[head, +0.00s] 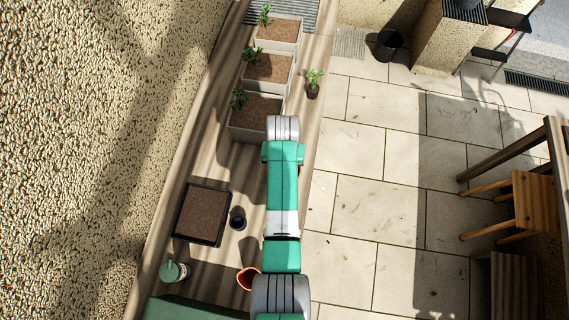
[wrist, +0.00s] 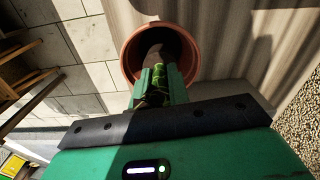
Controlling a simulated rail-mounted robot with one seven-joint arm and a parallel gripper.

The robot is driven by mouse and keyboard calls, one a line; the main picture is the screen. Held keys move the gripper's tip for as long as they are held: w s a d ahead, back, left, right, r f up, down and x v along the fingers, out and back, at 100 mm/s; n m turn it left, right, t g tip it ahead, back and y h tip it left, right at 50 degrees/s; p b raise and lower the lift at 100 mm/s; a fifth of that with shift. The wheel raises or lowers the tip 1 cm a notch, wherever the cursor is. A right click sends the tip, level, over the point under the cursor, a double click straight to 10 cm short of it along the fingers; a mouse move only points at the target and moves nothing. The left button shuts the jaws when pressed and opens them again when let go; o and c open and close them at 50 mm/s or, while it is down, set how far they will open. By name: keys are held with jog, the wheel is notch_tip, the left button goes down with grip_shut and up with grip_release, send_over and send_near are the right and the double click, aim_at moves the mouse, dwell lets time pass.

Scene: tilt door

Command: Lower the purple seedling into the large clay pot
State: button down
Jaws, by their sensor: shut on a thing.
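My gripper (wrist: 159,74) is shut on a seedling (wrist: 158,80), whose green leaves show between the green fingers in the wrist view. I cannot make out purple on it. A round clay pot (wrist: 128,52) stands on the wooden surface just beyond the fingertips, with its open mouth facing the camera. The seedling and fingertips overlap the mouth. A dark brown shape shows inside; I cannot tell whether it is the root plug or soil, or how deep the seedling sits. In the head view my arm hides the gripper and the seedling.
The wooden bench (head: 197,160) carries planter boxes (head: 268,67) with seedlings, a potted seedling (head: 313,88) at its right edge, a black soil tray (head: 203,214), a small dark pot (head: 237,218), a terracotta pot (head: 248,279) and a greenish jar (head: 174,271). A rough wall (head: 80,150) lies left.

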jog(key=shift+f+b, duration=1.9)
jog(key=shift+f, duration=0.6)
dwell(1.4)
jog(key=c, duration=1.3)
grip_release()
jog(key=shift+o, duration=0.2)
notch_tip(320, 180, up, 8)
jog(key=shift+f+p, duration=0.1)
jog(key=shift+p, duration=0.4)
